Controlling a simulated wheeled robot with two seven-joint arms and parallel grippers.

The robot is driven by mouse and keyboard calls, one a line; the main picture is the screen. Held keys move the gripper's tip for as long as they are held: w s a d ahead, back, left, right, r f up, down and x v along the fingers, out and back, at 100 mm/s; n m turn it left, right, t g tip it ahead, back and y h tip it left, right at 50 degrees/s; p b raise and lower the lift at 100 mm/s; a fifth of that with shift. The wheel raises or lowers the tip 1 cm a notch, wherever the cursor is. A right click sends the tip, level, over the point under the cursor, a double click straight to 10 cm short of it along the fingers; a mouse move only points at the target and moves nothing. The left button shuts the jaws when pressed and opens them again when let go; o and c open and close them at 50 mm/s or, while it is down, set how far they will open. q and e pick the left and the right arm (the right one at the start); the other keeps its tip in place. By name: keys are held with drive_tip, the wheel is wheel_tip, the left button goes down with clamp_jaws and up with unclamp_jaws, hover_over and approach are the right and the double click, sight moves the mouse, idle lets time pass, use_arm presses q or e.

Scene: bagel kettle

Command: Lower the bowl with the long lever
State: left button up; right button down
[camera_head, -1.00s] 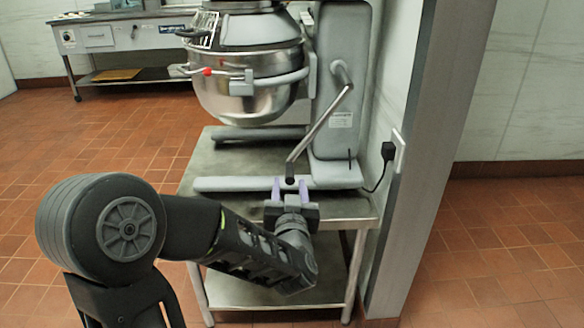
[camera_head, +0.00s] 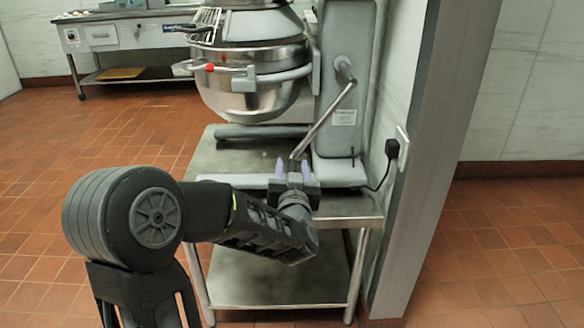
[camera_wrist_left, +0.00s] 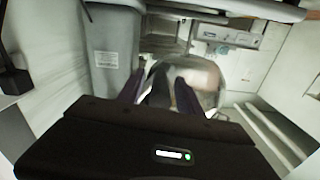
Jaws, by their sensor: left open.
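The steel bowl (camera_head: 252,98) hangs in the grey mixer (camera_head: 345,80), above its base legs on the steel table. The long lever (camera_head: 325,121) is a bent metal rod on the mixer column's side, slanting down and left to its grip end. My left gripper (camera_head: 292,168) is open, with its purple fingers around the lever's lower end in the head view; contact cannot be told. In the left wrist view, the fingers (camera_wrist_left: 156,92) stand either side of the dark lever end (camera_wrist_left: 159,88), with the bowl (camera_wrist_left: 200,78) behind. My right gripper is not in view.
The steel table (camera_head: 222,160) has a lower shelf. A wall post (camera_head: 430,150) stands close on the right, with a plug and cord (camera_head: 390,150) beside the column. Another steel table (camera_head: 130,32) stands at the back left. Tiled floor is open at left.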

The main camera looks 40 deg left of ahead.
use_arm(q)
drive_tip(key=shift+x, duration=0.75)
drive_tip(key=c, duration=0.9)
clamp_jaws()
drive_tip(key=shift+s+a+r, duration=0.1)
drive_tip(key=shift+a, duration=0.1)
